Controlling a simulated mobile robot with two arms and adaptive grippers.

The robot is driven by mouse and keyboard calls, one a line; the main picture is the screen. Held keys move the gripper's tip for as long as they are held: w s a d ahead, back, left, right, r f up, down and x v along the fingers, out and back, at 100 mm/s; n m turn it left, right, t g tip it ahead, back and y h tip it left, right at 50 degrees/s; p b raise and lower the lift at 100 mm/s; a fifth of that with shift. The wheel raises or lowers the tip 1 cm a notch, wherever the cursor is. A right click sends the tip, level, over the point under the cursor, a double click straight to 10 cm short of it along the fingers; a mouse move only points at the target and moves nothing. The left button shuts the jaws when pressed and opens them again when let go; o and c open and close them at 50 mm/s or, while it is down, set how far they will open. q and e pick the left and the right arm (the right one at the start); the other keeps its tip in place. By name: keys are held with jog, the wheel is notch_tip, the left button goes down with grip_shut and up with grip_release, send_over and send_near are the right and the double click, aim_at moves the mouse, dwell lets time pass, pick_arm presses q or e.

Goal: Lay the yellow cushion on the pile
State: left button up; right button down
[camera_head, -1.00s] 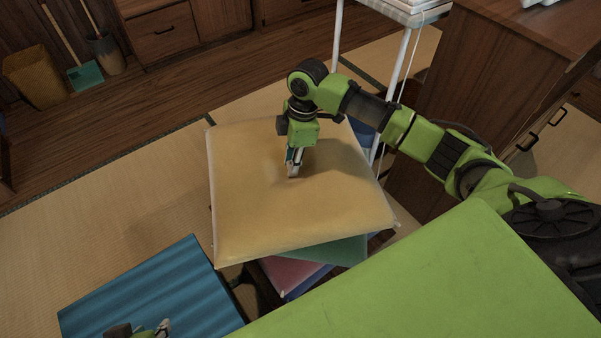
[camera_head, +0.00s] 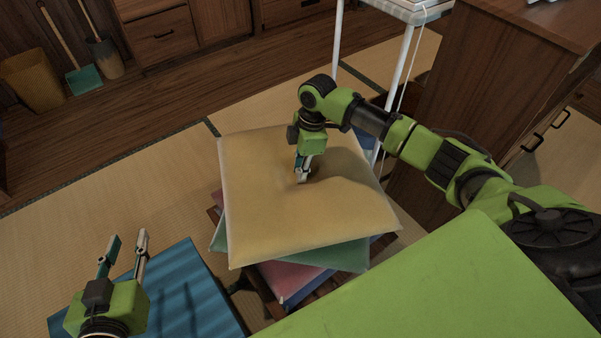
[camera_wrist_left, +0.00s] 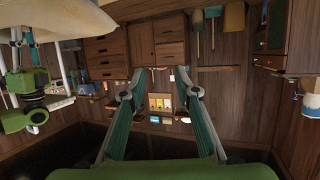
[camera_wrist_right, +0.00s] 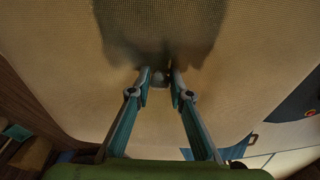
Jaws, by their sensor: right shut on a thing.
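The yellow cushion (camera_head: 270,215) is in the middle of the head view, over a pile with a green cushion (camera_head: 345,256) and a pink cushion (camera_head: 285,280). Whether it touches the green one cannot be told. My right gripper (camera_head: 301,178) points down at the middle of the yellow cushion and is shut on a pinch of its cloth. The cloth fills the right wrist view (camera_wrist_right: 230,80) around the fingers. My left gripper (camera_head: 127,240) is open and empty at the lower left, above a blue surface. In the left wrist view its fingers (camera_wrist_left: 165,75) are spread.
A blue flat surface (camera_head: 185,300) lies at the lower left. A white-legged rack (camera_head: 400,75) and a wooden cabinet (camera_head: 475,95) stand behind and right of the pile. A bin (camera_head: 35,80) and a dustpan (camera_head: 84,80) are at the back left. Tatami left of the pile is free.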

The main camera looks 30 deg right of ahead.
jog(key=shift+f, duration=0.35)
pick_arm(q)
jog(key=shift+w+d+r+t, duration=0.15)
jog(key=shift+w+r+t, duration=0.15)
jog(key=shift+r, duration=0.3)
jog(key=shift+w+d+r+t, duration=0.1)
jog(key=shift+w+r+t, duration=0.05)
jog(key=shift+r+t, duration=0.35)
pick_arm(e)
jog(key=shift+f, duration=0.2)
jog(key=c, duration=1.8)
grip_release()
jog(key=shift+c, duration=0.2)
pick_arm(q)
jog(key=shift+s+a+f+g, duration=0.1)
jog(key=shift+f+g, duration=0.15)
jog(key=shift+g, duration=0.05)
